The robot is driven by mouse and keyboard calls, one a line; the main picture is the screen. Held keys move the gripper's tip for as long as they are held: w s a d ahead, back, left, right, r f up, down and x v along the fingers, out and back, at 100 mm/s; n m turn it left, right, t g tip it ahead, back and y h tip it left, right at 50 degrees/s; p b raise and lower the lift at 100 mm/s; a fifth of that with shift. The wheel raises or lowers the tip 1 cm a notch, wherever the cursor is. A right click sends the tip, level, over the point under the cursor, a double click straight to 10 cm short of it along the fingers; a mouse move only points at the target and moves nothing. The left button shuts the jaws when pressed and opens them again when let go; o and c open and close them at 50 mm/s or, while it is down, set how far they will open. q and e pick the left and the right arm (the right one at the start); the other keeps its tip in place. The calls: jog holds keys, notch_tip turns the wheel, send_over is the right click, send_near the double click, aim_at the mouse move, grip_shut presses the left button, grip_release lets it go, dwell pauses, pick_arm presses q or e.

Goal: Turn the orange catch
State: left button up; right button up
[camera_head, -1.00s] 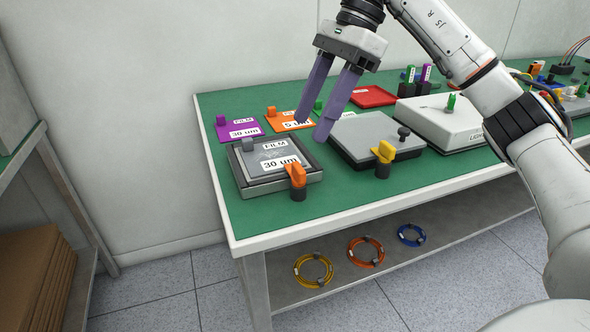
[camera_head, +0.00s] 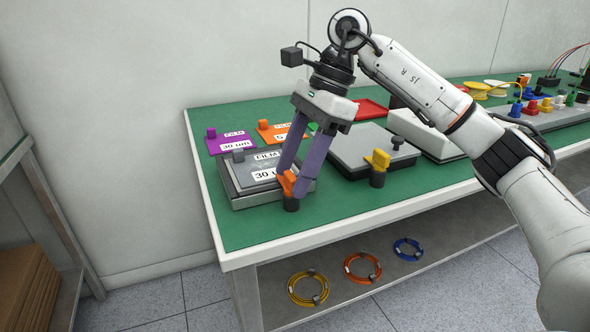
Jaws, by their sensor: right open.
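The orange catch (camera_head: 287,183) sits on a dark round post (camera_head: 291,204) at the front right corner of a grey frame (camera_head: 240,201). A grey film plate (camera_head: 262,172) labelled "FILM 30 um" lies in the frame. My right gripper (camera_head: 287,185) points down at the catch, with its two purple fingers apart. One fingertip is just behind the catch and the other is to its right. The fingers hide part of the catch and the label. I cannot tell whether they touch the catch. My left gripper is not in view.
A yellow catch (camera_head: 378,160) on a post stands to the right, by a grey lidded box (camera_head: 358,150). A purple film plate (camera_head: 231,143) and an orange one (camera_head: 271,131) lie behind the frame. The green table top (camera_head: 260,230) is clear in front.

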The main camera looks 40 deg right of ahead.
jog(key=c, duration=1.1)
